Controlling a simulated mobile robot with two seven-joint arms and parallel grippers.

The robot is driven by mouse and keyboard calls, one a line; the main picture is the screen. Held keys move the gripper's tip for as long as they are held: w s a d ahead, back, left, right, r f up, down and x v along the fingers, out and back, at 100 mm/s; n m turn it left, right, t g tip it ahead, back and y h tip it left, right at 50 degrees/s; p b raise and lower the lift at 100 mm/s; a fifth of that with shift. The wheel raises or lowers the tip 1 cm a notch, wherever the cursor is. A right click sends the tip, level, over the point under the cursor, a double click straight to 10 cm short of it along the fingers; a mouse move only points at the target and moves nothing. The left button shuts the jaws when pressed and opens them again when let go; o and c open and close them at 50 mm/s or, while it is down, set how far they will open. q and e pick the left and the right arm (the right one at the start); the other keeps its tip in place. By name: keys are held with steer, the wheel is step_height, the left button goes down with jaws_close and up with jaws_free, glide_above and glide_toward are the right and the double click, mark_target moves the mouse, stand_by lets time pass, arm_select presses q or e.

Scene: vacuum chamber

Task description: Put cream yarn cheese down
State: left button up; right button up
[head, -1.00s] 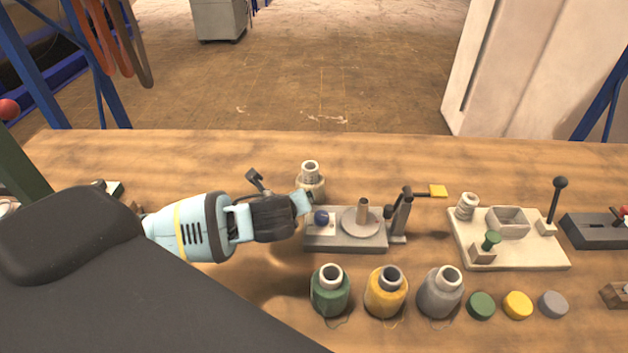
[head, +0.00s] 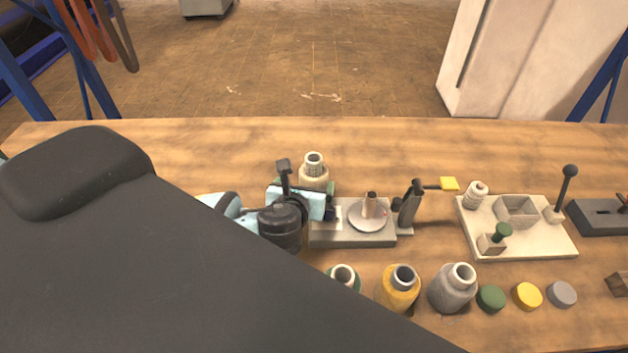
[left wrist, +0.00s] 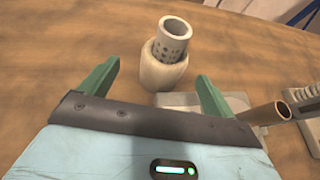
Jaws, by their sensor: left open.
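The cream yarn cheese (head: 314,172) stands upright on the wooden table, behind the left end of the grey plate with a spindle (head: 352,238). In the left wrist view the cream yarn cheese (left wrist: 164,72) shows its perforated tube on top and stands just beyond the fingertips. My left gripper (head: 331,197) is in front of it, over the plate's left end. Its two green fingers (left wrist: 158,80) are spread apart and nothing is between them. A large dark part of mine hides the lower left of the head view. My right gripper is not in view.
Green (head: 343,277), yellow (head: 399,288) and grey (head: 453,288) yarn cheeses stand along the front. A dark lever post (head: 409,207) rises at the plate's right end. A cream board (head: 535,240) with fittings lies further right. The table behind is clear.

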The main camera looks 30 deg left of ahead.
mark_target(312, 176)
arm_select(q)
steer(key=shift+x, duration=0.75)
steer(key=shift+w+a+f, duration=0.15)
steer(key=shift+w+f, duration=0.1)
steer(key=shift+w, duration=0.7)
steer(key=shift+w+a+f, duration=0.15)
steer(key=shift+w+f, duration=0.05)
steer(key=shift+w, duration=0.7)
steer(key=shift+x, duration=0.75)
steer(key=c, duration=1.3)
steer(key=shift+o, duration=0.2)
step_height(312, 176, up, 10)
